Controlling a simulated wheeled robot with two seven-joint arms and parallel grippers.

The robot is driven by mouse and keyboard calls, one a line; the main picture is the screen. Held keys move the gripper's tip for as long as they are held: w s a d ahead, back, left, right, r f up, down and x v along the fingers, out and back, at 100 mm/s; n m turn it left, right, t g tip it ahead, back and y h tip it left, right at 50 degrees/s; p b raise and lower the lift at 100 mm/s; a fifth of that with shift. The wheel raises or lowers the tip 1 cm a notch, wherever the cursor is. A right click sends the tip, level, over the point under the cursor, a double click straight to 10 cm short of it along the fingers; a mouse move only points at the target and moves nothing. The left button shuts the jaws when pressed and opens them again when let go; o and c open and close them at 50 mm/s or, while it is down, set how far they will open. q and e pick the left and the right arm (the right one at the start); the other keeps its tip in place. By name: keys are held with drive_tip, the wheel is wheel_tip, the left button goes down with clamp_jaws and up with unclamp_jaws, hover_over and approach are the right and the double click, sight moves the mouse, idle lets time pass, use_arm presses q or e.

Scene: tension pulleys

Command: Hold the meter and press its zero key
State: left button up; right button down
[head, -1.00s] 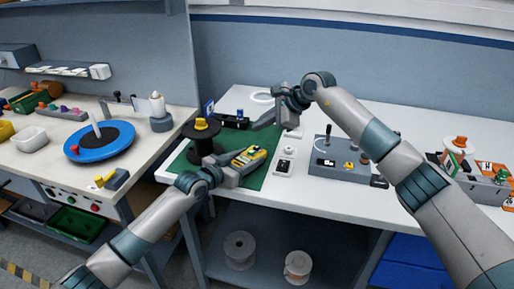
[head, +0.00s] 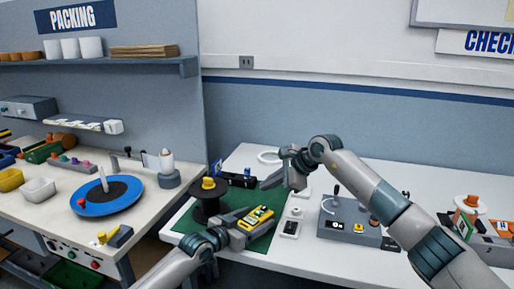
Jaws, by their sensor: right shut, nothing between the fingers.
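The yellow meter (head: 257,217) is in the head view, over the green mat (head: 194,222). My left gripper (head: 243,221) reaches in from the lower left with its fingers closed around the meter's near-left end. The meter's face is turned up, and its keys are too small to tell apart. My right gripper (head: 268,182) is shut and empty.
A black spool with a yellow knob (head: 208,190) stands left of the meter. A white-and-black device (head: 291,228) lies to its right. A grey control box (head: 345,218) stands further right. A blue disc (head: 106,199) is on the left bench.

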use_arm(q)
drive_tip(key=v, duration=1.2)
drive_tip(key=shift+w+r, duration=0.1)
idle(0.4)
